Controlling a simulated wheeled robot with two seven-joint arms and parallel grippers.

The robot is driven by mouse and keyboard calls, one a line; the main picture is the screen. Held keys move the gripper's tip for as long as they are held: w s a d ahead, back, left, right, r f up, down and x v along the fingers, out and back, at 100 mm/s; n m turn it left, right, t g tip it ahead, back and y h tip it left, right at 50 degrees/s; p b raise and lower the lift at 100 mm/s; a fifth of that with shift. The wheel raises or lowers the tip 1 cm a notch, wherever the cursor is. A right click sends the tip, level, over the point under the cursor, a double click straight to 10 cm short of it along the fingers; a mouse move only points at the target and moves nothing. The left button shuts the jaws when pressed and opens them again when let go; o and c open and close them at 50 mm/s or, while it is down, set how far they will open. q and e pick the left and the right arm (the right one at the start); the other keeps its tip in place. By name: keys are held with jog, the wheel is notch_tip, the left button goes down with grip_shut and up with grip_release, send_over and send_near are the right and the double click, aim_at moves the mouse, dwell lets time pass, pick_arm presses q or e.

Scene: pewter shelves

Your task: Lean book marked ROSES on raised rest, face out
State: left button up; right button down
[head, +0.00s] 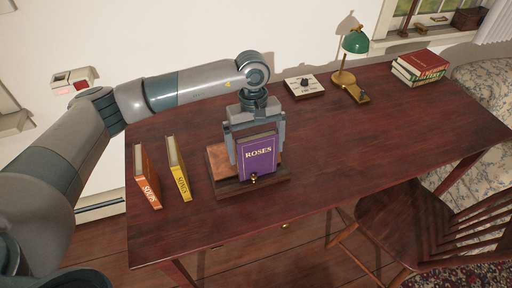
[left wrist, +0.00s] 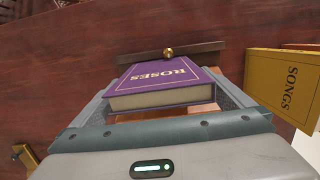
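The purple book marked ROSES (head: 257,160) leans back on the wooden raised rest (head: 218,182), its titled cover facing out. Its lower edge is at the rest's front ledge, by a small brass knob. In the left wrist view the purple book (left wrist: 165,80) shows its cover and page edges, with the ledge (left wrist: 205,48) beyond. My left gripper (head: 256,140) is over the rest from behind, one finger on each side of the book's upper part. Narrow gaps show beside the book, so the fingers look open. My right gripper is not in view.
An orange book (head: 148,178) and a yellow SONGS book (head: 179,170) stand left of the rest. A white box with a dial (head: 304,86), a green lamp (head: 355,45) and stacked books (head: 420,66) are at the back. The table's middle is clear. A chair (head: 420,225) stands in front.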

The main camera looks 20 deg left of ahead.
pick_arm(q)
jog(key=shift+w+r, duration=0.1)
jog(key=shift+r, duration=0.35)
notch_tip(320, 180, up, 16)
jog(key=w+a+b, duration=0.1)
jog(key=b, duration=0.3)
jog(key=shift+w+r, duration=0.2)
jog(key=shift+w, duration=0.1)
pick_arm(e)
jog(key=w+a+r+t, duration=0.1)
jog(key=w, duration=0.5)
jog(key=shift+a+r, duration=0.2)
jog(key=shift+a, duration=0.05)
pick_arm(q)
jog(key=shift+a, duration=0.1)
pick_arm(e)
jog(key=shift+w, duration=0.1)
